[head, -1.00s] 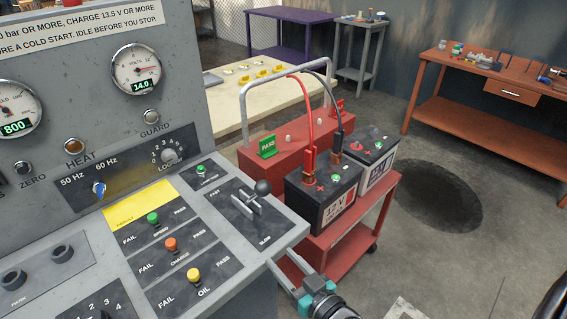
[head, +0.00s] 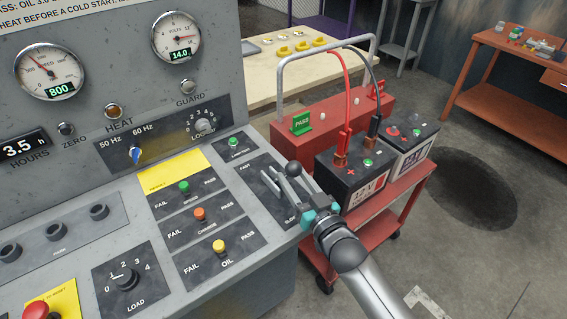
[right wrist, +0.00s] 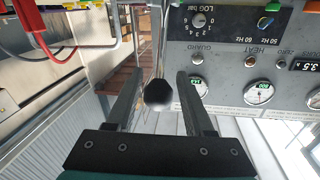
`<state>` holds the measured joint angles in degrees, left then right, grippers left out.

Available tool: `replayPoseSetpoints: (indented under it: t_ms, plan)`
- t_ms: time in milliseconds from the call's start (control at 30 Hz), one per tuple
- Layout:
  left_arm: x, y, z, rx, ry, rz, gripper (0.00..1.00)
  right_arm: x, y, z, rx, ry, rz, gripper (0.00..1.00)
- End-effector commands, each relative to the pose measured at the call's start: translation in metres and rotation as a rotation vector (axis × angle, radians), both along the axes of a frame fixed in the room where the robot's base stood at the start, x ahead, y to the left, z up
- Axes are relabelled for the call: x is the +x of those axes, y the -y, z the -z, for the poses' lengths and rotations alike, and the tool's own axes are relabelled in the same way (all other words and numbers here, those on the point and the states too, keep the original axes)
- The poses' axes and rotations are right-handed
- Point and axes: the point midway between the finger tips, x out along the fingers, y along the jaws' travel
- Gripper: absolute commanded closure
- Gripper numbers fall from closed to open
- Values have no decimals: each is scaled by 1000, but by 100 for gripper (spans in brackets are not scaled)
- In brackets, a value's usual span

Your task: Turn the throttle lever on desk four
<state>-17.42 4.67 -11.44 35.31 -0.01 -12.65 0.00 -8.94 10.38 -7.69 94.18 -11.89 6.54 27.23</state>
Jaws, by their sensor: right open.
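The throttle lever, with a black ball knob (head: 293,169), stands in a dark slotted plate marked FAST and SLOW at the right end of the grey desk's sloping panel (head: 225,290). My right gripper (head: 286,180) is at the lever, reaching in from the lower right. In the right wrist view the knob (right wrist: 158,92) sits between the two open fingers (right wrist: 157,78), with a visible gap to each. The fingers partly hide the lever's stem and slot in the head view. No desk number is readable. My left gripper is not in view.
A red trolley (head: 385,215) with two batteries (head: 352,183) and cables stands close beyond the panel's right edge, near my right arm. Toggles, a LOAD knob (head: 127,278) and a red button (head: 36,312) lie to the left. Open floor is at right.

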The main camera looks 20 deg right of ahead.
Motion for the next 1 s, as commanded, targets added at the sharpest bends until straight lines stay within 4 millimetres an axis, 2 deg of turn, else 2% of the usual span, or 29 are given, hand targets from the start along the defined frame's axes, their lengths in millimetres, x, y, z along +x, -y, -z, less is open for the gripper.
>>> replayPoseSetpoints:
  t_ms: [200,400,833,1000]
  plan:
    - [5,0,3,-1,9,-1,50,33,-7,-1,-1,2,-1,47]
    - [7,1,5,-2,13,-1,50,51,-10,0,0,1,0,47]
    - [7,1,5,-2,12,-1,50,56,-11,0,0,0,-1,47]
    - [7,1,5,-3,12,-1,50,56,-11,0,-1,0,-1,66]
